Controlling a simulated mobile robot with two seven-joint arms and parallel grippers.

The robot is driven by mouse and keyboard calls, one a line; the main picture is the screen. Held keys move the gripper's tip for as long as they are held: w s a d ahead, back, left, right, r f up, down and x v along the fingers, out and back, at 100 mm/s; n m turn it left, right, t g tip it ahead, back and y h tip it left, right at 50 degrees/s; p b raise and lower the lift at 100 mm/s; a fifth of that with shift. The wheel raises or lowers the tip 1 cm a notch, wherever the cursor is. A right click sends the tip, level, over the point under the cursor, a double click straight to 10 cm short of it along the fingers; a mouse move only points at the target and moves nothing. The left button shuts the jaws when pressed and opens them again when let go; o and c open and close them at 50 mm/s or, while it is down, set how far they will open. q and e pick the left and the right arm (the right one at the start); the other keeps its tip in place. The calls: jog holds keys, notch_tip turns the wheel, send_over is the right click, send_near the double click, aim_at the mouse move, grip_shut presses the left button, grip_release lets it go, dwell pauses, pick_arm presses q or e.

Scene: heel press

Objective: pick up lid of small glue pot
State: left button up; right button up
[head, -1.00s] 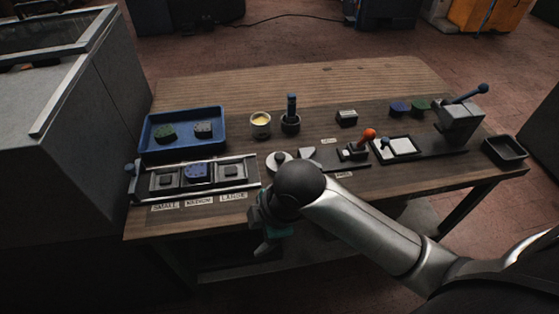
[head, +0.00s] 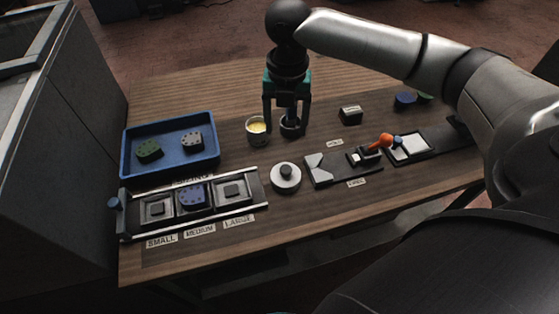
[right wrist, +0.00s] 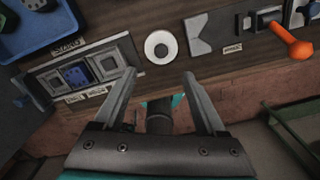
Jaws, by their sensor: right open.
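The lid (head: 286,178) is a pale grey disc with a dark knob, lying on the table between the sizing tray and the lever fixture. The right wrist view also shows the lid (right wrist: 160,47), ahead of the fingertips. My right gripper (head: 287,122) is open and empty, pointing down, raised above the table. In the right wrist view the fingers (right wrist: 158,82) lie across the table's front edge. My left gripper is out of view.
The tray marked small, medium and large (head: 262,187) is left of the lid. A fixture with an orange lever (head: 380,143) is to its right. A small block (head: 351,115) stands behind.

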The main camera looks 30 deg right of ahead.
send_over(286, 169)
notch_tip(286, 169, down, 4)
notch_tip(286, 169, down, 4)
jog(key=shift+w+f+b, duration=0.1)
jog(key=shift+f+b, duration=0.1)
jog(key=shift+b, duration=0.65)
jog(key=shift+f, duration=0.65)
notch_tip(286, 169, down, 5)
jog(key=shift+r+b, duration=0.15)
jog(key=shift+b, duration=0.55)
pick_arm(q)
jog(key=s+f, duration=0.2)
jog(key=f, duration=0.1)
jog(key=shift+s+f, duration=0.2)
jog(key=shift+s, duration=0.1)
pick_arm(e)
jog(key=c, duration=0.3)
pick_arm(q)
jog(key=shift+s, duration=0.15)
pick_arm(e)
jog(key=c, duration=0.8)
